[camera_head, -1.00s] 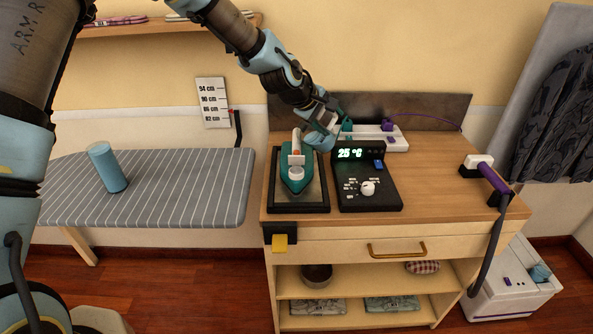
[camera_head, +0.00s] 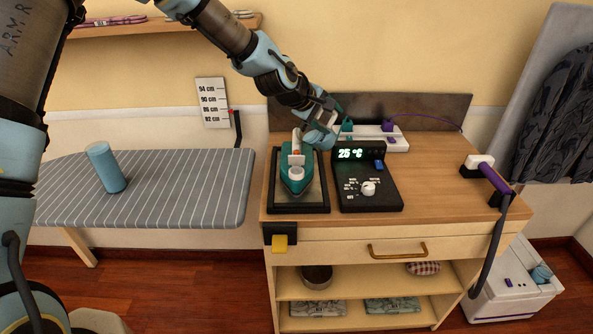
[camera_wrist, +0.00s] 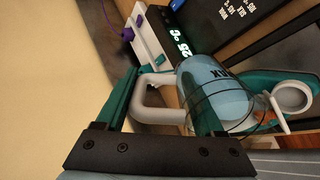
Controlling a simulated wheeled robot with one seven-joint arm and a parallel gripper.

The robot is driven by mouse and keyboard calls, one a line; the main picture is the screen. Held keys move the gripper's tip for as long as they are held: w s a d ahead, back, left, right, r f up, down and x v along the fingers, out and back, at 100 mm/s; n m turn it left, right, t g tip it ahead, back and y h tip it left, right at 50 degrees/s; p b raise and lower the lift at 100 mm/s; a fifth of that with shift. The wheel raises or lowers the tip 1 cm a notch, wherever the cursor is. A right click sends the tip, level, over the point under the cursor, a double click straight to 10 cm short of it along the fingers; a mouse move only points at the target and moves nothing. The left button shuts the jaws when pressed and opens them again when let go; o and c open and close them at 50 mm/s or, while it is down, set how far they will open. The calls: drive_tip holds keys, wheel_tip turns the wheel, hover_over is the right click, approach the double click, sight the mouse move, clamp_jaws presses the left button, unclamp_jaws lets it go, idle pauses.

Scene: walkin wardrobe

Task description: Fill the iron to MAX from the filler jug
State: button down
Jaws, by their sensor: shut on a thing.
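The teal iron (camera_head: 295,178) rests on a black-rimmed stand on the wooden cabinet top. Its round white filler opening (camera_head: 296,173) faces up, and the wrist view shows it as a white ring (camera_wrist: 292,98). The pale blue filler jug (camera_head: 317,140) is just behind and right of the iron, held above the top. In the wrist view the jug (camera_wrist: 215,88) has dark lettering and a grey loop handle (camera_wrist: 150,92). My gripper (camera_wrist: 165,112) is shut on the jug, its teal fingers on either side of the handle. The water level is not visible.
A black control unit (camera_head: 370,190) showing 25 °C stands right of the iron. A white power strip (camera_head: 385,145) with plugs lies behind. A purple-handled steamer (camera_head: 487,175) rests at the right. A blue cylinder (camera_head: 106,167) stands on the striped ironing board (camera_head: 190,185).

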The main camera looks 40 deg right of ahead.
drive_tip(key=shift+a+r+h+b, duration=0.15)
drive_tip(key=shift+r+h+b, duration=0.35)
drive_tip(key=shift+r+b, duration=0.05)
idle(1.0)
drive_tip(key=shift+a+h+b, duration=0.4)
drive_tip(key=shift+h+b, duration=0.4)
drive_tip(key=shift+b, duration=0.4)
idle(1.0)
drive_tip(key=shift+a+r+h+b, duration=0.15)
drive_tip(key=shift+h+b, duration=0.15)
drive_tip(key=shift+b, duration=0.1)
idle(0.6)
